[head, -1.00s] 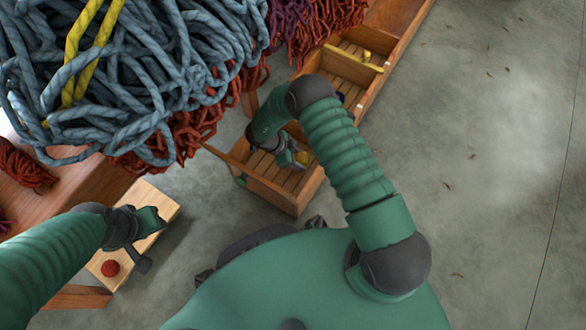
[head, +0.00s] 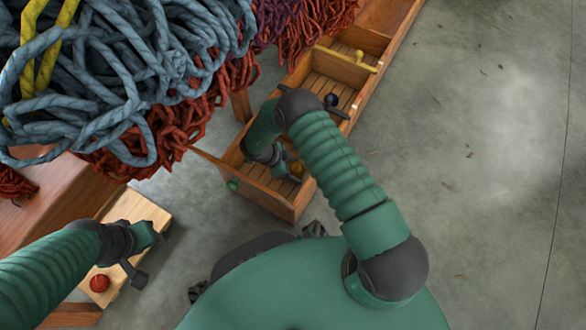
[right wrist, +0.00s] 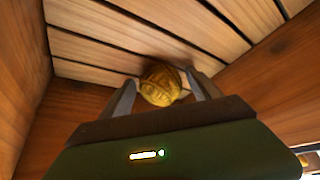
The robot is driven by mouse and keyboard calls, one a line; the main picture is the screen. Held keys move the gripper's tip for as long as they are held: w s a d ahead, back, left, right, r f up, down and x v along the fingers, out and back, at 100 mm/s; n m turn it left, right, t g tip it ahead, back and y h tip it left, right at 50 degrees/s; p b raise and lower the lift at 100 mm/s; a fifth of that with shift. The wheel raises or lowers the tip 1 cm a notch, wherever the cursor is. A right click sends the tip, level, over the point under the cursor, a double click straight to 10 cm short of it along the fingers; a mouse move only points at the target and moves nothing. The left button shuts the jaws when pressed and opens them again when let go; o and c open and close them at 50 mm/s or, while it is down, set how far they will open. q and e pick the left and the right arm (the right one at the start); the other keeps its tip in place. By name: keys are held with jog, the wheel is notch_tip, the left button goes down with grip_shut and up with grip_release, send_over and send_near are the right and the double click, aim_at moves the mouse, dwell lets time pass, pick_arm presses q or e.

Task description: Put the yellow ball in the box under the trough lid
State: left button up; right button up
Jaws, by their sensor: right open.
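The yellow ball (head: 297,168) lies on the slatted floor of the near compartment of the long wooden trough (head: 270,203). In the right wrist view the ball (right wrist: 160,84) sits between the two grey fingers of my right gripper (right wrist: 160,92). These fingers are open, one on each side of it; I cannot tell whether either touches it. In the head view my right gripper (head: 283,163) is down inside this compartment, partly hidden by its own arm. My left gripper (head: 143,255) hangs above a pale wooden board at left; its finger opening is unclear. I cannot make out a separate box or lid for certain.
A dark blue ball (head: 331,100) is farther along the trough, near a yellow bar with a knob (head: 345,58). A red ball (head: 100,284) is on the pale board (head: 130,208). Tangled wool (head: 130,70) overhangs upper left.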

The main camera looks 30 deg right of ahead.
jog(key=p+v, duration=0.7)
jog(key=v, duration=0.5)
jog(key=shift+r, duration=0.1)
